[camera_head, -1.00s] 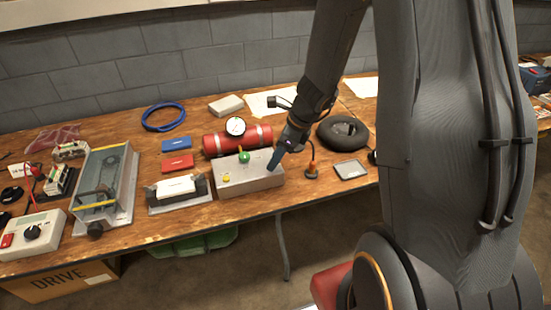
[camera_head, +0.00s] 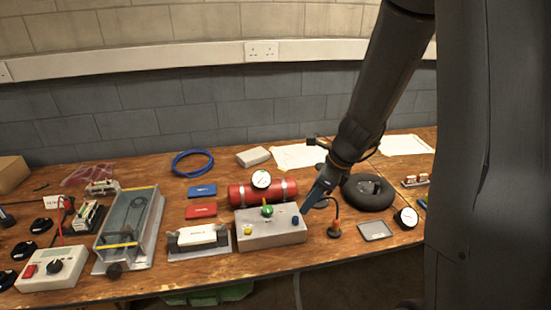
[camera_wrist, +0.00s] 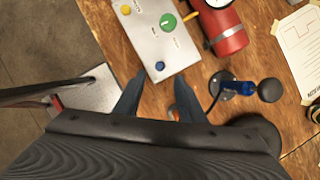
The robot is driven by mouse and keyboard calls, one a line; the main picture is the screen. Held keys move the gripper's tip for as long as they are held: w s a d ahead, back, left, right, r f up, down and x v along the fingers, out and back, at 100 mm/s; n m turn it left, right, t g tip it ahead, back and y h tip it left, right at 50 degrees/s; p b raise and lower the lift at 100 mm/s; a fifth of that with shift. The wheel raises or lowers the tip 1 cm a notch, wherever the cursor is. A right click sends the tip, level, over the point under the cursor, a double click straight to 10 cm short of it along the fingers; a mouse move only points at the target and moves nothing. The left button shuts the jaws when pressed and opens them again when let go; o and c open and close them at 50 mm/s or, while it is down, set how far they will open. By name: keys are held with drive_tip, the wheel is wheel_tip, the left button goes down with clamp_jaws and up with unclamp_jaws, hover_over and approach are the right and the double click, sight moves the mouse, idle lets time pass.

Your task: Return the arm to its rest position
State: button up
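My gripper (camera_head: 308,204) is above the right end of a grey control box (camera_head: 270,236) on the wooden bench. In the wrist view my gripper (camera_wrist: 157,100) shows two separated dark blue fingers with nothing between them, so it is open. The box also shows in the wrist view (camera_wrist: 148,35), just beyond the fingertips. It has a green knob (camera_head: 267,211), a yellow button (camera_head: 247,230) and a blue button (camera_head: 295,221). My arm reaches down from the upper right, and my body hides part of the bench's right side.
A red cylinder (camera_head: 240,195) with a gauge (camera_head: 261,179) lies behind the box. A small upright plug-like item on a black base (camera_head: 334,231) and a black ring (camera_head: 368,195) are close on the right. A white block in a holder (camera_head: 197,236) stands left. The wall is behind.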

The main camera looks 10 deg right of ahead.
drive_tip(key=s+a+r+n+g+h, duration=0.1)
drive_tip(key=s+r+n+h, duration=0.1)
drive_tip(key=s+n, duration=0.5)
drive_tip(key=s+a+r+n+g+h, duration=0.1)
drive_tip(key=s+n, duration=0.7)
drive_tip(key=n, duration=1)
drive_tip(key=shift+a+r+h, duration=0.4)
drive_tip(key=shift+a+r, duration=0.15)
